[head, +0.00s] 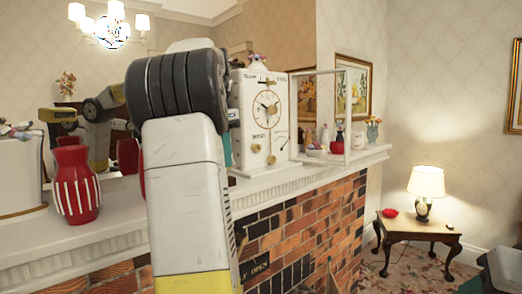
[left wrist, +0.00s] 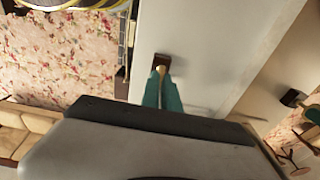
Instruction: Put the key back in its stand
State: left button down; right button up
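My left arm crosses the middle of the head view and hides most of its gripper; a teal bit of it (head: 227,149) shows beside the clock. In the left wrist view, the teal fingers of my left gripper (left wrist: 162,85) are closed around a thin, pale gold key (left wrist: 161,70). The key's far end meets a small dark brown stand (left wrist: 162,61) on the white mantel (left wrist: 205,40). I cannot tell whether the key is seated in it or only over it. The stand is hidden in the head view. My right gripper is not in view.
A white clock (head: 264,120) stands just right of my arm on the mantel (head: 290,178). A red striped vase (head: 75,187) stands left of it. Small ornaments and a red vase (head: 338,136) are farther right. A mirror behind reflects my arm. A lamp table (head: 418,230) stands beyond.

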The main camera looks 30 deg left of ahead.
pick_arm(q)
jog(key=shift+f, duration=0.1)
jog(key=c, duration=1.5)
grip_release()
jog(key=shift+c, duration=0.2)
jog(key=shift+s+r, duration=0.15)
jog(key=shift+r, duration=1.2)
jog(key=shift+s+r, duration=0.2)
jog(key=shift+r, duration=1.1)
jog(key=shift+s+r, duration=0.15)
jog(key=shift+r, duration=1.2)
jog(key=s+d+f+n+t, duration=0.1)
jog(key=s+d+f, duration=0.3)
jog(key=d+f, duration=0.4)
jog(key=s+d+f+n+t+h, duration=0.1)
jog(key=s+d+f+t, duration=0.1)
jog(key=s+d+f, duration=0.3)
jog(key=s+d+f+n+t, duration=0.1)
jog(key=s+d+f, duration=0.3)
jog(key=d+f, duration=0.6)
jog(key=shift+s+d+f+n+t+h, duration=0.15)
jog(key=shift+d+f+n+t+h, duration=0.25)
jog(key=shift+f+t, duration=0.15)
